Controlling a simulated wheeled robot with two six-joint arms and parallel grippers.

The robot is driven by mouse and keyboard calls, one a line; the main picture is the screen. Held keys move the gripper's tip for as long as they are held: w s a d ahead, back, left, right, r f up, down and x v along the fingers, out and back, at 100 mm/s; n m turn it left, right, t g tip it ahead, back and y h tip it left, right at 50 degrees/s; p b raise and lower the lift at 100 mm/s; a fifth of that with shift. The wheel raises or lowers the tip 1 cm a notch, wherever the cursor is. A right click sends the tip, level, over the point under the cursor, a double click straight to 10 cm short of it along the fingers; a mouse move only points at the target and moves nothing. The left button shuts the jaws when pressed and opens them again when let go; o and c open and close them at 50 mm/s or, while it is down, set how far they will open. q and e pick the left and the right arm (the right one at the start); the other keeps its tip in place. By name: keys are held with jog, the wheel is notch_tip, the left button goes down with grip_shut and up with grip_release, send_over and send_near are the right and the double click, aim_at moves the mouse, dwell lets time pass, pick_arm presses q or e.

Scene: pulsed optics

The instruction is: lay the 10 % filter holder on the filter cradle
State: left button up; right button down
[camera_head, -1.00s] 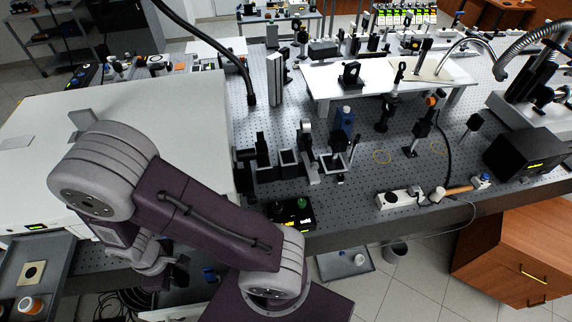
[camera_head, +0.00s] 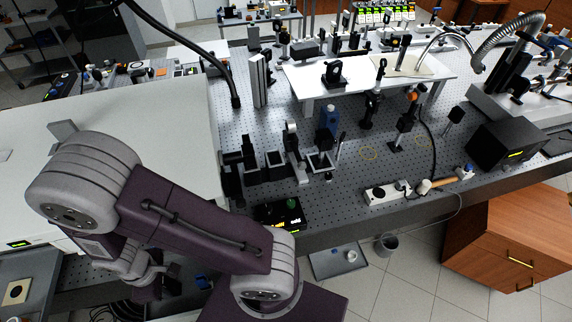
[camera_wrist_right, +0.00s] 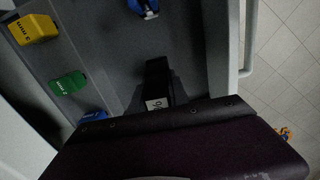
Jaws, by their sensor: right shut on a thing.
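My right gripper (camera_wrist_right: 158,92) is shut on a black block-like piece (camera_wrist_right: 157,76) with a white label, which I take for the filter holder. Only part of the label shows, so I cannot read the full 10 % mark. The piece is over a grey tray surface. In the head view my right arm bends down at the lower left, and its gripper (camera_head: 165,285) is small and dark there, with the held piece not clear. Black open-topped frames (camera_head: 274,165) stand on the optical table; I cannot tell whether one is the filter cradle. My left gripper is not in view.
Beside the held piece are a yellow block (camera_wrist_right: 35,28), a green block (camera_wrist_right: 68,83) and a blue block (camera_wrist_right: 93,117). A blue item (camera_wrist_right: 143,7) lies at the top. A black box with a lit display (camera_head: 278,214) sits at the optical table's front edge.

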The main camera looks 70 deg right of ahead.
jog(key=shift+r, duration=0.1)
dwell(0.5)
notch_tip(320, 180, up, 6)
jog(key=p, duration=0.5)
jog(key=shift+p, duration=0.3)
